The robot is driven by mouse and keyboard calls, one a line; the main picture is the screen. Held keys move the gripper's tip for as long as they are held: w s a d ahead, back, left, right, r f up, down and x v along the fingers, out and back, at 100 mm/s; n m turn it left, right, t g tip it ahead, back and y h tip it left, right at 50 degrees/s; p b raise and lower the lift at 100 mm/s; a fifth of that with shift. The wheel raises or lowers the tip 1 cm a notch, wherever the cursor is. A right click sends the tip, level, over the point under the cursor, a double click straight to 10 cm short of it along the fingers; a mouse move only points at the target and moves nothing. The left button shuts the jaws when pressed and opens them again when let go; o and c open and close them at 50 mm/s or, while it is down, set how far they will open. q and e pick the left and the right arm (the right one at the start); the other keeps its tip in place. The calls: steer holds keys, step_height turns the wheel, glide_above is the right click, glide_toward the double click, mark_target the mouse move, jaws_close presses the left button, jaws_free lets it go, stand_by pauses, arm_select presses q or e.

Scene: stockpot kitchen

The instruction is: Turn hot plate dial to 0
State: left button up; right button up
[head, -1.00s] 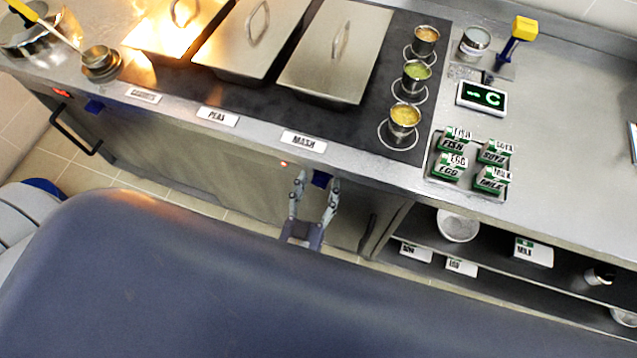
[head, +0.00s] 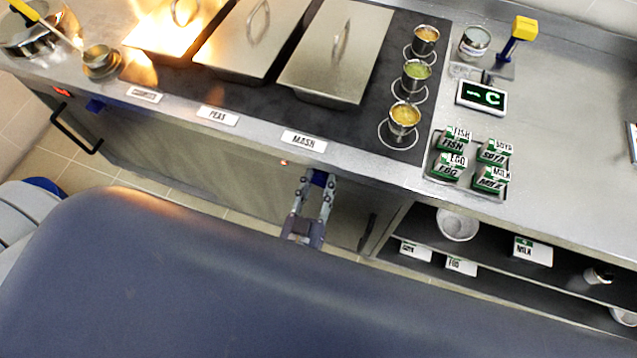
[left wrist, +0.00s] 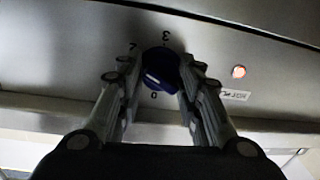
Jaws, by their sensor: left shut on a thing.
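The blue hot plate dial (left wrist: 161,68) is on the counter's front panel, between the fingers of my left gripper (left wrist: 160,88) in the left wrist view. Its white mark points to the lower right, near the 0 printed below it. A 3 is printed above and a 2 at upper left. In the head view the dial (head: 320,178) shows as a blue patch between the tips of my left gripper (head: 315,187), below the MASH label. The gripper is shut on the dial. My right gripper is not in view.
A red lamp (left wrist: 239,71) glows beside the dial. Another blue dial (head: 96,105) sits further left on the panel. Above are lidded metal pans (head: 337,55), small soup pots (head: 404,117) and a tray of cartons (head: 436,172). An open shelf (head: 420,212) is at right.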

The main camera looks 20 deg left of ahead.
arm_select(q)
steer(key=n+p, duration=0.1)
steer(key=n, duration=0.1)
steer(key=shift+r+n, duration=0.1)
steer(key=shift+n, duration=0.3)
steer(key=n, duration=0.2)
steer(key=shift+n, duration=0.3)
steer(key=n, duration=0.3)
steer(key=shift+g+p, duration=0.3)
steer(key=shift+p, duration=0.05)
steer(key=n, duration=0.3)
steer(key=shift+h, duration=0.3)
steer(key=n, duration=0.2)
steer(key=shift+a+n+b, duration=0.1)
steer(key=shift+n+b, duration=0.2)
steer(key=shift+b, duration=0.1)
steer(key=shift+n+h+b, duration=0.3)
steer(key=shift+n+b, duration=0.15)
steer(key=shift+n, duration=0.75)
steer(key=shift+n+h+b, duration=0.3)
steer(key=shift+n+b, duration=1.1)
steer(key=shift+n, duration=1.4)
